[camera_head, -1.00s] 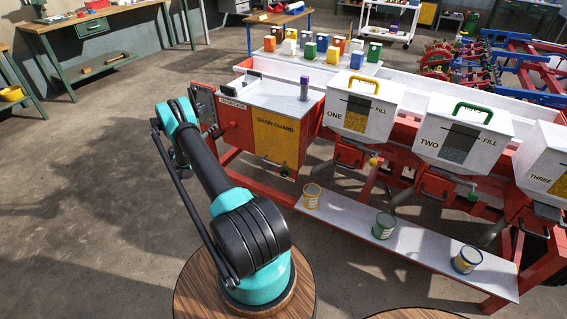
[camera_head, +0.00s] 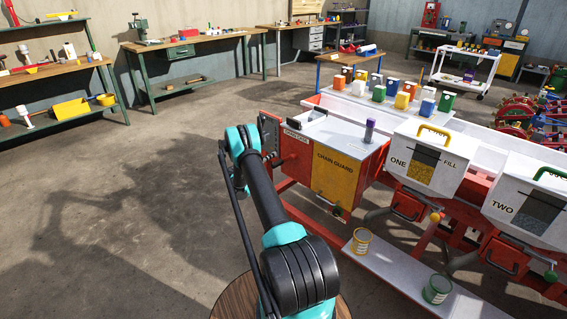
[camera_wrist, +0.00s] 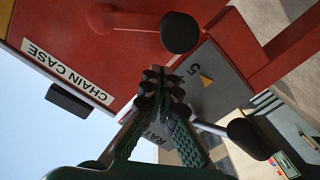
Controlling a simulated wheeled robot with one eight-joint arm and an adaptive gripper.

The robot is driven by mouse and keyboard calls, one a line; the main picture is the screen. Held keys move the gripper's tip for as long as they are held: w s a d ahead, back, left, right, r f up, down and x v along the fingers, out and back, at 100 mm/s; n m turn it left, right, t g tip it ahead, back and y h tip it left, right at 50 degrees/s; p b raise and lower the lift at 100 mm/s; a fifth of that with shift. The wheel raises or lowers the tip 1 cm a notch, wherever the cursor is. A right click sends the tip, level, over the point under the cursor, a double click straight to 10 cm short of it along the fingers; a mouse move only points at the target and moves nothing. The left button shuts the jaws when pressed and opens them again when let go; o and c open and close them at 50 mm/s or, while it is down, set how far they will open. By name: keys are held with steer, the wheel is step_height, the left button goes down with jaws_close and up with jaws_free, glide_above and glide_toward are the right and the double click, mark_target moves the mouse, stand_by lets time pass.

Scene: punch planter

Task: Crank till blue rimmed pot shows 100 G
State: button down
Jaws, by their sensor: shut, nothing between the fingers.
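The blue-rimmed pot is outside both current views. In the wrist view my gripper (camera_wrist: 160,85) is shut and empty, its fingertips in front of the red chain case (camera_wrist: 110,60). A red arm with a dark round knob (camera_wrist: 180,32) lies just above the fingertips and looks like the crank; I see no grip on it. A rod with a dark knob (camera_wrist: 250,138) is to the lower right, near a grey plate (camera_wrist: 212,85) marked "5" and partly "RAT". In the head view my arm hides the gripper near the chain case's left end.
A yellow-rimmed pot (camera_head: 362,242) and a green-rimmed pot (camera_head: 437,289) stand on the low white shelf (camera_head: 400,268). The chain guard (camera_head: 335,170) and hoppers ONE (camera_head: 420,160) and TWO (camera_head: 525,205) are above. Open floor (camera_head: 100,200) lies left, with workbenches behind.

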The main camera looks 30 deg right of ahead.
steer(key=v, duration=0.8)
steer(key=shift+a, duration=0.25)
steer(key=shift+s, duration=0.15)
